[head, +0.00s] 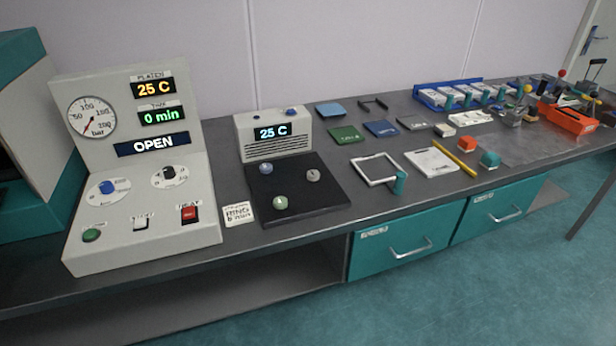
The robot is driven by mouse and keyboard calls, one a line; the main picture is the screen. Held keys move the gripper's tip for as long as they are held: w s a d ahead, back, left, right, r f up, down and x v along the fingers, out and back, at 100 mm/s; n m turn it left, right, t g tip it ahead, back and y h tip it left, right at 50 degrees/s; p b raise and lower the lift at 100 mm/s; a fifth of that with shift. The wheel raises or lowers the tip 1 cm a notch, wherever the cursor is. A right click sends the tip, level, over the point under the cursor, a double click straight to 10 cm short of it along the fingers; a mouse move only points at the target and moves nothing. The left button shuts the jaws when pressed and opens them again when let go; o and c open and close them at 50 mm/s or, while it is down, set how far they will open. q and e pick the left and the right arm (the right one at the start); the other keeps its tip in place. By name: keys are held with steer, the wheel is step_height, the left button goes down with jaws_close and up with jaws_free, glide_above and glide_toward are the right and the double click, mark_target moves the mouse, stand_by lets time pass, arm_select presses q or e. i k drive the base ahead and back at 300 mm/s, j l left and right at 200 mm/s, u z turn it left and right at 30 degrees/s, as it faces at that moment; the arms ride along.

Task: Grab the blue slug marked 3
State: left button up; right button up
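Three small round pieces sit on the black plate (320,204) in front of the small 25 C display unit. One is blue-grey (265,168) at the back left, one is grey (313,175) at the right, and one is pale green (281,203) at the front. Each seems to carry a mark on top, too small to read, so I cannot tell whether the blue-grey one is the slug marked 3. Neither of my grippers is in view.
A control panel (140,215) reading OPEN stands at the left. A white card (238,214) lies beside the black plate. A white frame (360,178), coloured squares, a notepad (431,162) and a yellow pencil (454,158) lie to the right. A blue rack (428,102) and an orange box (566,119) stand farther right.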

mark_target(266, 168)
steer(key=i+l+u, duration=0.2)
steer(key=u, duration=0.15)
steer(key=i+l+u, duration=0.2)
steer(key=l+u, duration=0.15)
steer(key=i+l+u, duration=0.1)
steer(key=l+u, duration=0.25)
steer(key=l, duration=0.15)
